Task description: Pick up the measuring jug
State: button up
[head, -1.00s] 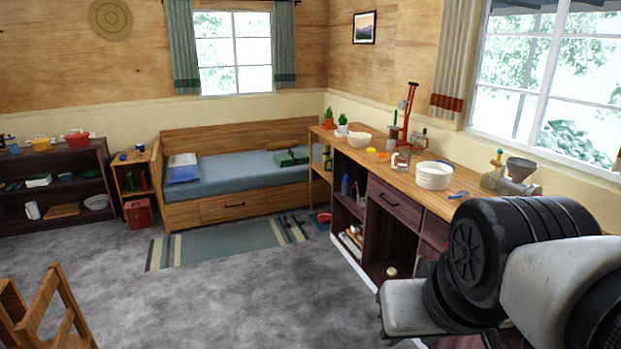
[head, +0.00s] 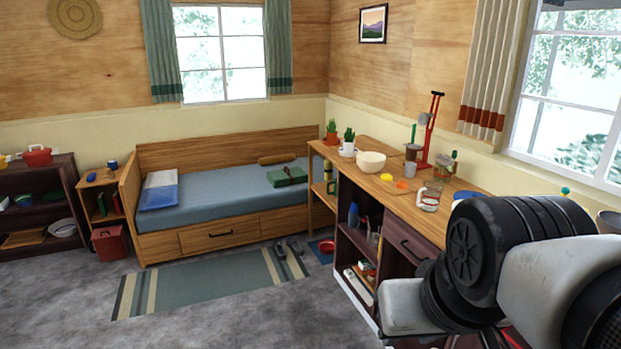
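I cannot pick out the measuring jug with certainty. A small clear glass vessel (head: 430,198) with some red and white on it stands on the wooden counter (head: 385,183), left of my arm; it is too small to tell whether it is a jug or a jar. My arm fills the lower right of the head view and covers the near part of the counter. My gripper is not in view.
A cream bowl (head: 371,162), potted cacti (head: 348,142) and a red-handled stand (head: 430,130) are on the counter. A bed (head: 220,195) stands at the back, a dark shelf (head: 45,205) at the left. Grey floor with a striped rug (head: 210,283) is open.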

aim_at(432, 191)
jog(key=i+z, duration=0.2)
jog(key=i, duration=0.3)
jog(key=i+j+z, duration=0.2)
jog(key=i, duration=0.25)
jog(key=i+j+z, duration=0.2)
jog(key=i, duration=0.25)
jog(key=i+j+z, duration=0.3)
jog(key=i+z, duration=0.15)
jog(key=i+j+z, duration=0.7)
jog(key=j+z, duration=0.2)
jog(key=j, duration=0.1)
